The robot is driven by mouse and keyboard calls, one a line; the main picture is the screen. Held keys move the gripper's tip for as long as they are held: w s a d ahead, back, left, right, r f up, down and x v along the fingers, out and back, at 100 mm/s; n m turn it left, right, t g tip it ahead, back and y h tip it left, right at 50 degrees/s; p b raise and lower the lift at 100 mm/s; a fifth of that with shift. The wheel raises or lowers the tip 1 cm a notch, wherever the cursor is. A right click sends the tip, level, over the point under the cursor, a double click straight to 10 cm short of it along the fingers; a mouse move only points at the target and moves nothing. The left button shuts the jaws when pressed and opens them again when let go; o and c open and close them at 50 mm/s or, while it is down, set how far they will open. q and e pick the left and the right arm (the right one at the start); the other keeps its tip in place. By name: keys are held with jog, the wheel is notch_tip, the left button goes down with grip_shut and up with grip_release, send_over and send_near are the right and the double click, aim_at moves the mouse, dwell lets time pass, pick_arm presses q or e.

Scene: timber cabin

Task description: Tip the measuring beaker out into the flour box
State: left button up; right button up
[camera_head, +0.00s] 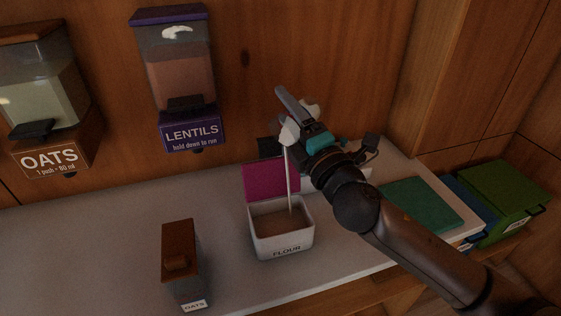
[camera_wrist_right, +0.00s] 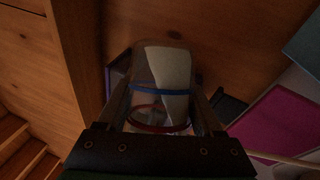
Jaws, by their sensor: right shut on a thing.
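The flour box (camera_head: 283,243) is white with a FLOUR label and stands on the counter. Its magenta lid (camera_head: 271,180) is open at the back, and brownish contents show inside. My right gripper (camera_head: 297,117) is above the box, shut on the measuring beaker (camera_head: 289,132), which is tipped and partly hidden by the gripper. A thin pale stream runs from the beaker down into the box. In the right wrist view the clear beaker (camera_wrist_right: 160,75) sits between the fingers, with a blue and a red ring and pale contents. My left gripper is out of view.
Wall dispensers of oats (camera_head: 50,155) and lentils (camera_head: 190,133) hang at the left. A brown-lidded oats box (camera_head: 180,262) stands left of the flour box. A green-topped box (camera_head: 420,204) and a green bin (camera_head: 500,195) are at the right. The left counter is clear.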

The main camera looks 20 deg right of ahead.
jog(key=shift+s+a+r+n+t+y+b, duration=0.25)
jog(key=shift+n+y+b, duration=0.2)
jog(key=shift+n, duration=0.6)
jog(key=shift+s+a+r+n+y+b, duration=0.15)
jog(key=shift+a+n+y+b, duration=0.3)
jog(key=shift+n, duration=0.65)
jog(key=shift+s+a+r+n+t+y+b, duration=0.2)
jog(key=shift+n+y, duration=0.4)
jog(key=shift+n, duration=0.45)
dwell(0.8)
